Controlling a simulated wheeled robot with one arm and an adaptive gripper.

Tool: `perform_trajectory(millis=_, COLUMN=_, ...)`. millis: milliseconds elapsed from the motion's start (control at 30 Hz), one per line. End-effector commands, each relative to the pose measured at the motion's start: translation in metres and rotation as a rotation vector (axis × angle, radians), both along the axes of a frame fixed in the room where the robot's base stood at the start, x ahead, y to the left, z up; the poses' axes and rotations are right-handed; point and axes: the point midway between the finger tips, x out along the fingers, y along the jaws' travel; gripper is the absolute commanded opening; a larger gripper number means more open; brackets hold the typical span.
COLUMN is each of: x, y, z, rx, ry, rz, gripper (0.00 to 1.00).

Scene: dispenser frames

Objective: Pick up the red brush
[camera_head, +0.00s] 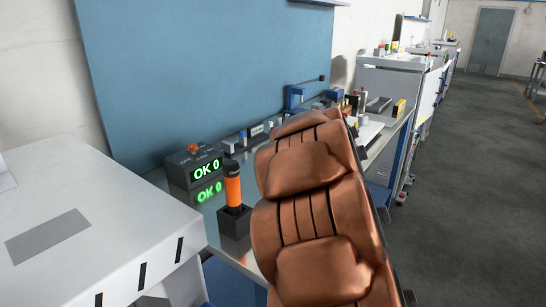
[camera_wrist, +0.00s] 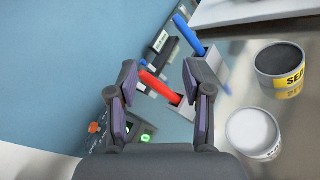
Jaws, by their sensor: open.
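In the wrist view, my gripper (camera_wrist: 162,82) is open, with dark fingers at left and right. The red brush (camera_wrist: 155,85) shows between the fingers in the picture. It slants from upper left to lower right, its lower right end at a small grey metal holder (camera_wrist: 188,108). I cannot tell how far below the fingertips it is, and neither finger visibly grips it. In the head view, my copper-coloured arm hides the gripper, and I cannot make out the red brush there.
A blue-handled brush (camera_wrist: 188,36) stands in a holder close to the right finger. Two cans, one dark-topped (camera_wrist: 282,60) and one white-topped (camera_wrist: 252,130), stand to the right. The OK 0 display box (camera_head: 194,166) and orange tool (camera_head: 232,188) stand on the bench. The blue panel (camera_head: 200,70) rises behind.

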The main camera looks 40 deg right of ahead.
Motion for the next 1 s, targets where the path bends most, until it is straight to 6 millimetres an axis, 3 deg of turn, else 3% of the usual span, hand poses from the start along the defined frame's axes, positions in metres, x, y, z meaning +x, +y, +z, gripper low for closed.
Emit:
perform_trajectory(millis=200, x=0.024, y=-0.004, z=-0.029, rx=-0.340, ry=0.035, rz=0.232, gripper=0.50)
perform_trajectory(millis=433, x=0.031, y=0.006, z=-0.055, rx=-0.590, ry=0.027, rz=0.420, gripper=0.50)
perform_trajectory(millis=667, x=0.034, y=0.013, z=-0.063, rx=-0.678, ry=0.011, rz=0.489, gripper=0.50)
perform_trajectory(millis=1000, x=0.058, y=0.015, z=-0.063, rx=-0.681, ry=0.009, rz=0.491, gripper=0.50)
